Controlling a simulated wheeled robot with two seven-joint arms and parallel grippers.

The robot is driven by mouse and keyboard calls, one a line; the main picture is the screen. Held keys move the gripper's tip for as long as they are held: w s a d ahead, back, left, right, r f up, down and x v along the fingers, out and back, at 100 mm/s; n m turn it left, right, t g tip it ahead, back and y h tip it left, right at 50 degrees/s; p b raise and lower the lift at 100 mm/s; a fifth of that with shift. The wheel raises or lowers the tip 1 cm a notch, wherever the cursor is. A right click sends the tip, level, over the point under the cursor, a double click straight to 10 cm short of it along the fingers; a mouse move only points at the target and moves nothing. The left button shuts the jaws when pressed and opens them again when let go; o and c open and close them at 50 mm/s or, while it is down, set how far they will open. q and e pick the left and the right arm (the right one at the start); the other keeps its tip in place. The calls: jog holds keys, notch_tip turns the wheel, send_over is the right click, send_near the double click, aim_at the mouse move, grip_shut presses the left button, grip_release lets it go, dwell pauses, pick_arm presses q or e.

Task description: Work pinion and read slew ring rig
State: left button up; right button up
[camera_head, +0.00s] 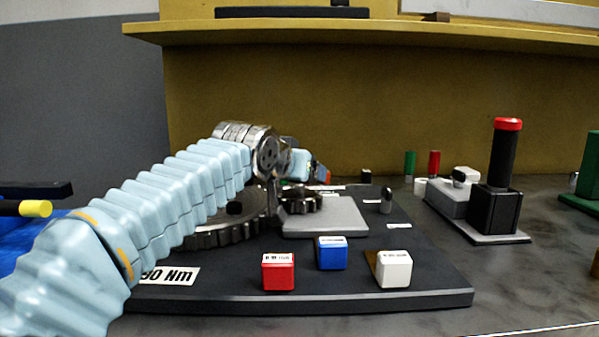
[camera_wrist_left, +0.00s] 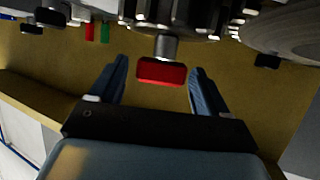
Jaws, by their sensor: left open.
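The dark toothed slew ring (camera_head: 222,234) lies on the black base plate (camera_head: 430,290), partly hidden behind my left arm. The smaller pinion gear (camera_head: 303,201) sits right of it; a toothed gear also shows at the top of the left wrist view (camera_wrist_left: 190,15). A red knob (camera_wrist_left: 161,73) on a short grey shaft shows in the left wrist view. My left gripper (camera_wrist_left: 158,66) is open, with its blue fingers on either side of the knob and visible gaps to it. In the head view the gripper (camera_head: 319,172) is small and partly hidden by the wrist. My right gripper is out of view.
Red (camera_head: 278,272), blue (camera_head: 332,253) and white (camera_head: 394,269) labelled blocks stand along the plate's front. A black post with a red top (camera_head: 505,170) stands at right. Green (camera_head: 410,163) and red (camera_head: 433,163) cylinders stand behind. A yellow shelf (camera_head: 400,35) overhangs the back.

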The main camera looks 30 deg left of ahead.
pick_arm(q)
jog(key=b+v, duration=0.1)
jog(key=v, duration=1.2)
jog(key=shift+s, duration=0.4)
jog(key=shift+r, duration=0.1)
